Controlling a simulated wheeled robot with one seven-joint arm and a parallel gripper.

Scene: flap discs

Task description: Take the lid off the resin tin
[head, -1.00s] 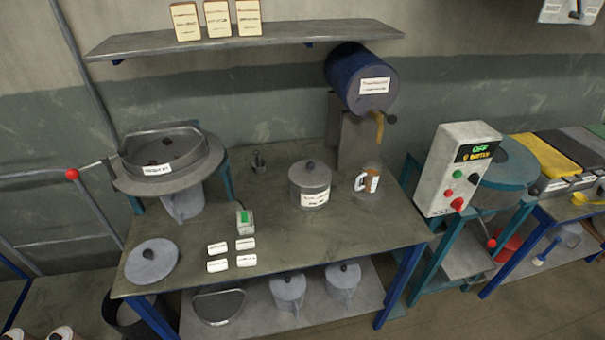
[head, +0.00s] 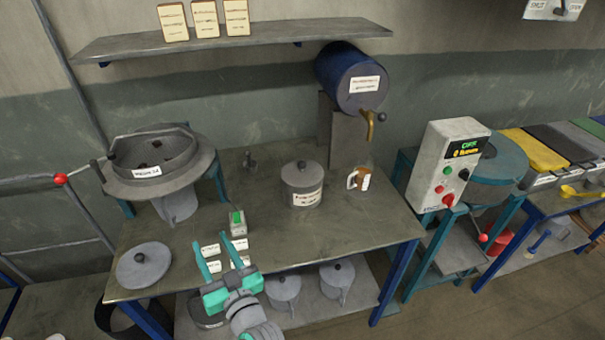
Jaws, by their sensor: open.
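A grey lidded tin with a pale label (head: 303,197) stands upright near the middle of the workbench; its lettering is too small to read. My gripper (head: 211,249) is open and empty, low over the bench's front edge by the small white cards. It is left of and nearer than the tin, well apart from it. Another grey round lid with a dark knob (head: 144,265) lies flat at the bench's front left.
A small box with a green top (head: 236,222) stands between my gripper and the tin. A mug (head: 359,179) is right of the tin, below a blue drum with a tap (head: 351,78). A large round hopper (head: 160,165) stands at left. The bench (head: 340,232) is bare in front of the tin.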

